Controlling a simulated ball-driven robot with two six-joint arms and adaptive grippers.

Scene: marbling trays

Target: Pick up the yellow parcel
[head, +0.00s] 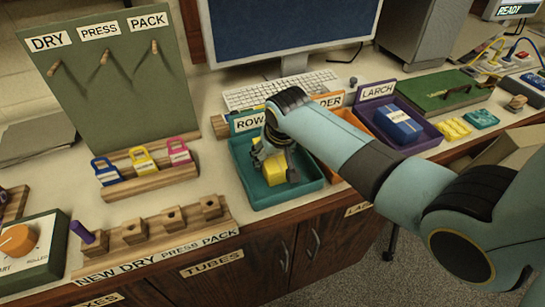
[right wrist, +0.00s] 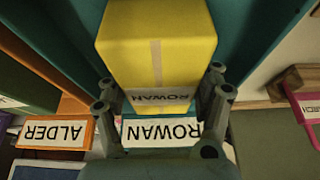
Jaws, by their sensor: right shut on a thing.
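The yellow parcel (head: 275,174) is in or just above the teal tray (head: 308,187) in the head view, partly hidden by my right gripper (head: 279,163). In the right wrist view the yellow parcel (right wrist: 155,42) fills the upper middle, with a pale strip and a ROWAN label on it. The right gripper's fingers (right wrist: 162,88) are on both sides of the parcel, shut on it. I cannot tell whether the parcel touches the tray floor. My left gripper is not in view.
An orange tray (head: 352,119) and a purple tray (head: 436,139) with a blue parcel (head: 399,126) stand to the right. A wooden rack with coloured tags (head: 144,162) is at left. A keyboard (head: 275,91) and monitor (head: 290,30) are behind.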

